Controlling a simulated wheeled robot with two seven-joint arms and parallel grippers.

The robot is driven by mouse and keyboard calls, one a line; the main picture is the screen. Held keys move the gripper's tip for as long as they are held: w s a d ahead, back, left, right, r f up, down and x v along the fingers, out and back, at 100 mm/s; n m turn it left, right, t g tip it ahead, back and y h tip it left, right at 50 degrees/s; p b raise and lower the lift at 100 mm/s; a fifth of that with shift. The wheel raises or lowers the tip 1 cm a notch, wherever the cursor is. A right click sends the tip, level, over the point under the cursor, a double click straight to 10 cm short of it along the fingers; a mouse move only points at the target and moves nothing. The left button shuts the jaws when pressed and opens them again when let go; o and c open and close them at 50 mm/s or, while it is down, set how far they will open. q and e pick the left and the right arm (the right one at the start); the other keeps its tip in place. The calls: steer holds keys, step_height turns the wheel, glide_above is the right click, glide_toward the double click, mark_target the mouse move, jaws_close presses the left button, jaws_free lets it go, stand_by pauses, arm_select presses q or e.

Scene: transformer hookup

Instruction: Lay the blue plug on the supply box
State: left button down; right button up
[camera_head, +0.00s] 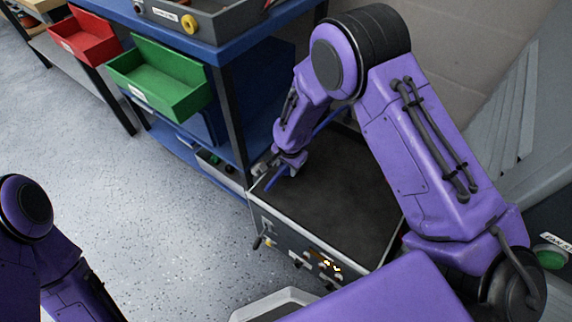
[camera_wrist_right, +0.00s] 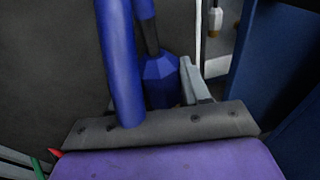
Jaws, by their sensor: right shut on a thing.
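The supply box (camera_head: 335,195) stands in the middle of the head view, with a flat dark top and a grey front panel carrying knobs and connectors. My right gripper (camera_head: 284,171) is low over the left side of its top. It is shut on the blue plug (camera_head: 273,180), which shows mostly hidden at the fingers. In the right wrist view the blue plug (camera_wrist_right: 160,80) sits beside a grey finger, with the thick blue cable (camera_wrist_right: 121,65) in front. I cannot tell whether the plug touches the box top. My left gripper is out of view.
A blue shelf unit (camera_head: 232,120) stands close to the left of the box. A green bin (camera_head: 165,85) and a red bin (camera_head: 85,40) are farther left. A green button (camera_head: 551,257) is at the right edge. Most of the box top is bare.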

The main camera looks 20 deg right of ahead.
steer(key=shift+f, duration=0.65)
steer(key=o, duration=1.3)
steer(key=shift+c, duration=0.2)
steer(key=r+p, duration=0.1)
steer(key=r, duration=0.2)
steer(key=s+r+p, duration=0.1)
steer(key=r, duration=0.6)
steer(key=shift+s+a+r+p, duration=0.15)
steer(key=shift+s+r+p, duration=0.1)
steer(key=shift+s+p, duration=0.15)
